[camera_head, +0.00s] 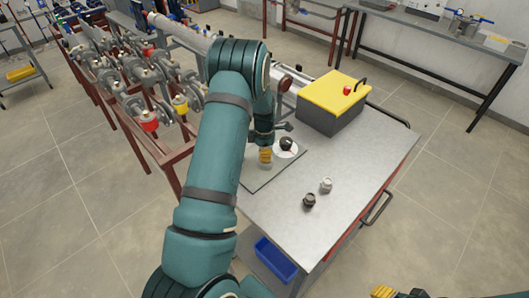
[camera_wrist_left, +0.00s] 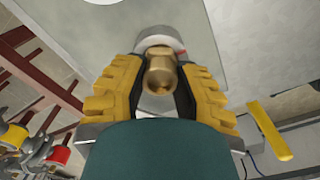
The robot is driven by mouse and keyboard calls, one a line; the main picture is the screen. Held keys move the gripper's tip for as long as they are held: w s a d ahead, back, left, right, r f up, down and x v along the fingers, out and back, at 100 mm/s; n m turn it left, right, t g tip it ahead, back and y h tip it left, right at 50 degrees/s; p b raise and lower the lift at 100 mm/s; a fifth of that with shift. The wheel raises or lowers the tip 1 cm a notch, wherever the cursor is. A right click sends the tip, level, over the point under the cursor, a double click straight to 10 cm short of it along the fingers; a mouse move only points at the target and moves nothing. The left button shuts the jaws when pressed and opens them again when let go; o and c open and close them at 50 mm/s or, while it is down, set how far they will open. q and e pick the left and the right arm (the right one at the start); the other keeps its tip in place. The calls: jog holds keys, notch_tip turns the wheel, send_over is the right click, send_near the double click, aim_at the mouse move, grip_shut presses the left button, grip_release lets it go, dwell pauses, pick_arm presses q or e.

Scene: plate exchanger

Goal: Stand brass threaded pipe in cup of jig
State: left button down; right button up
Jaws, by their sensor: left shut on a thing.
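The brass threaded pipe (camera_wrist_left: 161,72) is between the yellow fingers of my left gripper (camera_wrist_left: 158,88) in the left wrist view. The fingers are shut on it. A grey round piece (camera_wrist_left: 160,36) shows right behind the pipe and looks like the jig's cup; I cannot tell whether the pipe is inside it or only in line with it. In the head view my left gripper (camera_head: 265,156) is low over the grey plate (camera_head: 258,183) on the table, and the pipe is hidden. My right gripper (camera_head: 384,292) is only partly in view at the bottom edge.
A white disc (camera_head: 294,153) with a dark round part (camera_head: 287,143) lies beside my left gripper. Two small fittings, one dark (camera_head: 309,201) and one light (camera_head: 326,185), stand on the table (camera_head: 350,205). A grey box with a yellow lid (camera_head: 333,93) stands at the back.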

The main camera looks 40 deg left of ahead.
pick_arm(q)
jog(key=shift+f, duration=0.15)
jog(key=c, duration=0.7)
grip_release()
notch_tip(320, 180, up, 12)
jog(key=shift+r, duration=0.1)
dwell(0.5)
